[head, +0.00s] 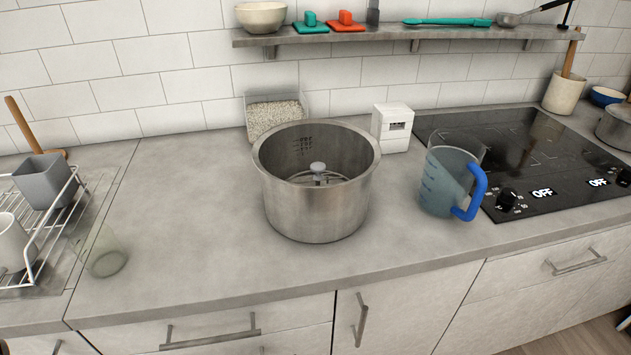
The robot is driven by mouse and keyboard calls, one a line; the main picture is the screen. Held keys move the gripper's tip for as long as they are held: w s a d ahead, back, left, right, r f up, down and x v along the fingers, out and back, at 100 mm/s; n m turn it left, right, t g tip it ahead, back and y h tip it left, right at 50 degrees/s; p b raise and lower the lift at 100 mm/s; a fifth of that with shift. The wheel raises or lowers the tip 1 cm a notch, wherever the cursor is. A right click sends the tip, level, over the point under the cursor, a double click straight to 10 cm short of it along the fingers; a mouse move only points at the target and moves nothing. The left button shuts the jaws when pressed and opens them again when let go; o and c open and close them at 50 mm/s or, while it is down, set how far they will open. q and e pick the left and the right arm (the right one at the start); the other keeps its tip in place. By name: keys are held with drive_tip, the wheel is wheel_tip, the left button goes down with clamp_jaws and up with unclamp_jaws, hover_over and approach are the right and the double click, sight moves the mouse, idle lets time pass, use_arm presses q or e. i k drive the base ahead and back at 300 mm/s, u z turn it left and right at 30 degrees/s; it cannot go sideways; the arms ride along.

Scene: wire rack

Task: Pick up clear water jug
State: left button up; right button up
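A clear jug (441,186) with a blue handle stands upright on the grey counter, right of the steel pot and in front of the cooktop's left end. It has measuring marks on its side. Its handle (476,194) points right, toward the cooktop. Neither of my grippers shows in the head view.
A large steel pot (317,215) stands mid-counter, with a clear container of grains (272,113) and a white box (392,128) behind it. A black cooktop (540,160) lies right. A wire rack (45,235) and clear glass (107,258) are left. A shelf (380,34) overhangs the back.

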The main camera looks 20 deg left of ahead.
sight(454, 159)
drive_tip(key=u, duration=3.2)
drive_tip(key=k, duration=1.4)
drive_tip(key=z, duration=1.5)
drive_tip(key=i, duration=0.5)
